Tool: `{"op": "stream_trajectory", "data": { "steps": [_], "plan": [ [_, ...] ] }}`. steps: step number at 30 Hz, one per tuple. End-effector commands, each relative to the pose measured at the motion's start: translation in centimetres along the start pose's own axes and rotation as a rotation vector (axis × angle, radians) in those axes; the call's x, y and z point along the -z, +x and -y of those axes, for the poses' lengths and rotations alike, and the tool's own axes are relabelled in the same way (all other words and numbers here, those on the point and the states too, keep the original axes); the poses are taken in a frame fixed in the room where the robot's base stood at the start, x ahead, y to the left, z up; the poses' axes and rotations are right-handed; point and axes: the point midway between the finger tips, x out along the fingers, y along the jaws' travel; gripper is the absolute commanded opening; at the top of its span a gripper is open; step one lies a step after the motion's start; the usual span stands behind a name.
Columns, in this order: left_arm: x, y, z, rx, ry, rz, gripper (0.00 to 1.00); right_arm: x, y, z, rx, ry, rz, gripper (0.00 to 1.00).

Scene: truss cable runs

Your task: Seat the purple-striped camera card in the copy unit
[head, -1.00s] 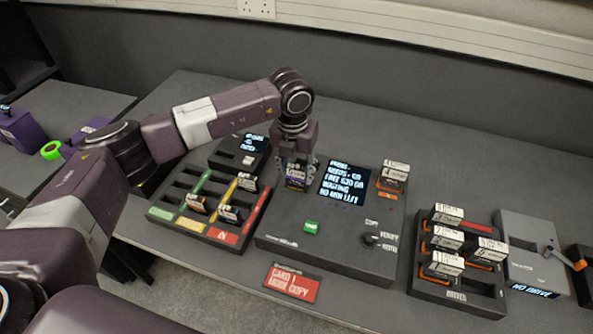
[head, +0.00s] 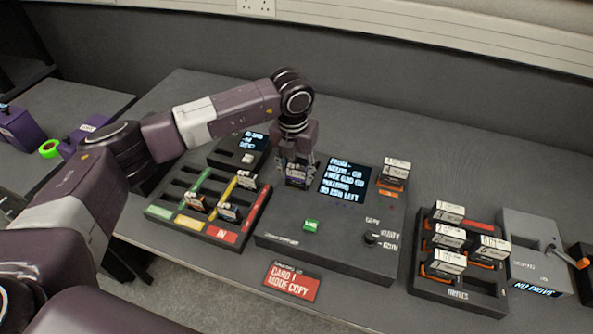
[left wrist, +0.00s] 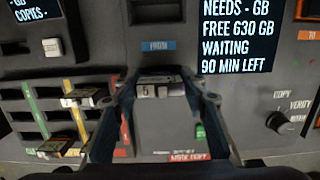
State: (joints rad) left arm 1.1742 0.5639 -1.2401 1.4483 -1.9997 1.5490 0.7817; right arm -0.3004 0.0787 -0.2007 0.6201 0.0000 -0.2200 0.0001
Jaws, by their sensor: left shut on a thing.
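My left gripper (head: 297,172) is shut on a card (head: 297,181) with a dark purple mark, above the left part of the copy unit (head: 330,241). In the left wrist view the card (left wrist: 160,86) is between the two fingers, its pale top edge facing the camera. A dark slot (left wrist: 156,12) with a blue label (left wrist: 158,45) below it shows farther up the panel. The card looks apart from that slot, but its height above the panel is hard to tell. The unit's screen (head: 344,184) is lit. My right gripper is not in view.
A card tray (head: 200,232) with coloured rows stands left of the unit. An orange-based drive (head: 394,176) sits at the unit's back right. A drive rack (head: 455,294) and a grey box (head: 535,240) stand farther right. A red sign (head: 292,281) is at the front.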

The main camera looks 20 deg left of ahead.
Motion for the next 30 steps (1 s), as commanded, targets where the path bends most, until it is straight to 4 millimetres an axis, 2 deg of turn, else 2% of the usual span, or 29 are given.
{"op": "stream_trajectory", "data": {
  "steps": [30],
  "plan": [
    [0.05, 0.63, -0.03, 0.0, 0.0, 0.001, 0.15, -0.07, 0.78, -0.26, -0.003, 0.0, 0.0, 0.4]
  ]
}}
